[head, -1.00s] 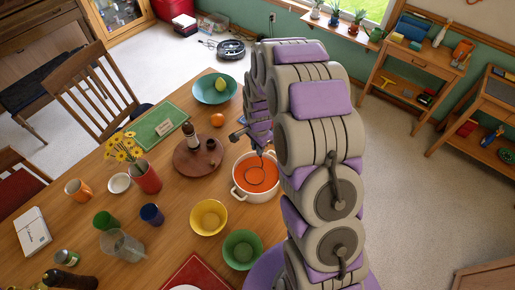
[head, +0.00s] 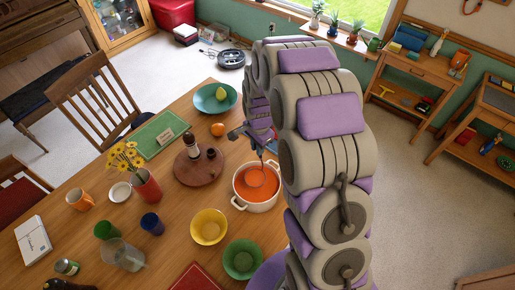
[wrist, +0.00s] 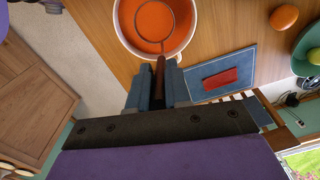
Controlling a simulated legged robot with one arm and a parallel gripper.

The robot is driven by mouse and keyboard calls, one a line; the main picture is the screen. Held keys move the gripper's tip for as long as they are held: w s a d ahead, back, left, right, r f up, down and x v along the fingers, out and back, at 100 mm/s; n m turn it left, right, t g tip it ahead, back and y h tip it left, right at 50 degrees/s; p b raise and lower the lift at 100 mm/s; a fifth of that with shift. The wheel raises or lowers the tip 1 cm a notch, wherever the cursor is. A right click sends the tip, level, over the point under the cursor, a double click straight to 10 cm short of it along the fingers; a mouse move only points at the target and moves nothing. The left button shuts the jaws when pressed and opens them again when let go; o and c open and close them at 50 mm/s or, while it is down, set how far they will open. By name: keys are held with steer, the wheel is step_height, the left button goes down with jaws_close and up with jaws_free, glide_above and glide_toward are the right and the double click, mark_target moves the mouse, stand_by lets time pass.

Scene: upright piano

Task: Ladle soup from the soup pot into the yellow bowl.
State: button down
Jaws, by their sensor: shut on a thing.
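The white soup pot (head: 238,196) stands on the wooden table and holds orange soup. It also shows at the top of the wrist view (wrist: 122,32). My gripper (head: 258,146) is above the pot's far side and is shut on the ladle's dark handle; its fingers show in the wrist view (wrist: 159,88). The ladle (wrist: 160,68) reaches down into the pot. Its round bowl lies over or in the soup and looks filled with orange; its exact depth I cannot tell. The yellow bowl (head: 208,227) stands upright and looks empty, left of and nearer than the pot.
A green bowl (head: 243,259) is in front of the pot. A round brown board (head: 187,174) with a bottle lies left of it. A red vase with flowers (head: 146,185), a blue cup (head: 152,219) and a glass pitcher (head: 122,254) stand farther left. My arm hides the table's right side.

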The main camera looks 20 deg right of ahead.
steer(key=shift+r+p, duration=0.45)
steer(key=shift+r, duration=1.85)
